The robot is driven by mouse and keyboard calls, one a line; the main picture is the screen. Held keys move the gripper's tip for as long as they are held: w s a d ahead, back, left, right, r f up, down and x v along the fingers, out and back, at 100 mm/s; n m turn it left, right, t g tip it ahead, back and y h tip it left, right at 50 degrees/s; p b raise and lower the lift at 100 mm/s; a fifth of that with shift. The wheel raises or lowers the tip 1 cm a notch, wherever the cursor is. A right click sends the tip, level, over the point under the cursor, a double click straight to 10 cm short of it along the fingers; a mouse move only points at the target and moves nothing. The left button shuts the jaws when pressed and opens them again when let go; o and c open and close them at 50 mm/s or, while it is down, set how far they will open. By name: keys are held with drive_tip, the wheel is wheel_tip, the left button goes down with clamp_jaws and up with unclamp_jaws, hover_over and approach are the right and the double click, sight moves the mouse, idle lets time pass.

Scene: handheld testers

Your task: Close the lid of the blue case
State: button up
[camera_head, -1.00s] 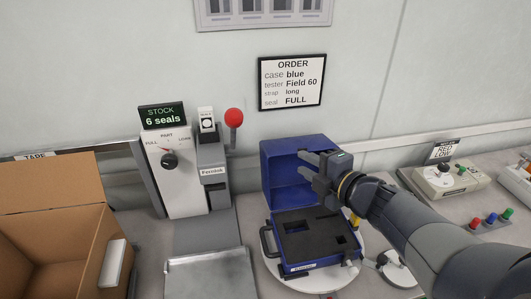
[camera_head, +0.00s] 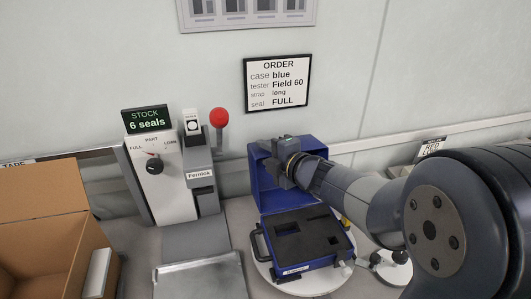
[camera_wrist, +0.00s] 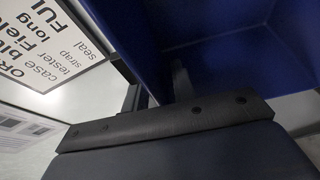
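The blue case (camera_head: 318,262) sits open on a white round turntable (camera_head: 283,287), with dark cut-out foam (camera_head: 300,228) in its base. Its lid (camera_head: 262,186) stands upright at the back and also fills the upper right of the wrist view (camera_wrist: 220,50). My gripper (camera_head: 278,162) is in front of the lid's upper part and hides some of it. In the wrist view, dark gripper parts cross the lower half, close to the lid. I cannot tell whether they touch it, nor whether the fingers are parted.
A seal machine (camera_head: 160,177) with a red-knobbed lever stands left of the case, with a metal tray (camera_head: 198,277) in front. An open cardboard box (camera_head: 50,235) is at far left. An order sign (camera_head: 278,83) hangs behind. A small round device (camera_head: 390,266) lies right of the turntable.

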drive_tip(key=shift+c, duration=0.3)
clamp_jaws()
idle(1.1)
